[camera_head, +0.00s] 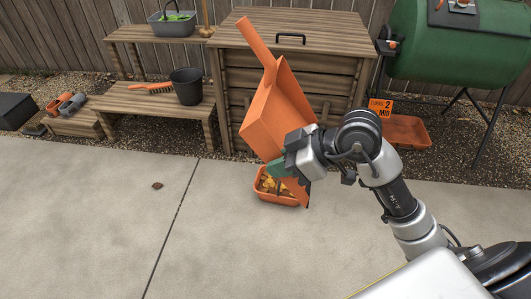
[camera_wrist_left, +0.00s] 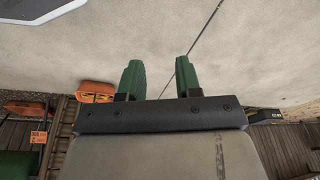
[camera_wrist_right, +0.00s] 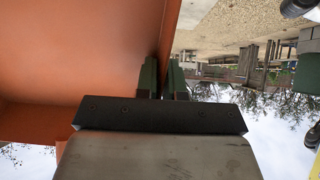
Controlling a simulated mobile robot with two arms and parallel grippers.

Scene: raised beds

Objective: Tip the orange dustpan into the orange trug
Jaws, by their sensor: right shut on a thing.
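The orange dustpan (camera_head: 268,118) is held steeply tilted, handle up and to the left, its low end above or in front of the trug's right part. I cannot tell whether they touch. My right gripper (camera_head: 279,168) is shut on the dustpan's edge. The right wrist view shows the pan's broad orange face (camera_wrist_right: 80,60) beside the fingers (camera_wrist_right: 163,75). The orange trug (camera_head: 276,200) stands on the paving with yellow and brown bits inside; it also shows in the left wrist view (camera_wrist_left: 94,98). My left gripper (camera_wrist_left: 158,75) is open and empty.
A wooden chest (camera_head: 325,38) stands behind the dustpan. A low bench (camera_head: 130,103) holds a black bucket (camera_head: 187,87) and an orange brush (camera_head: 146,89). A second orange tray (camera_head: 410,132) lies below a green barrel (camera_head: 435,50).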

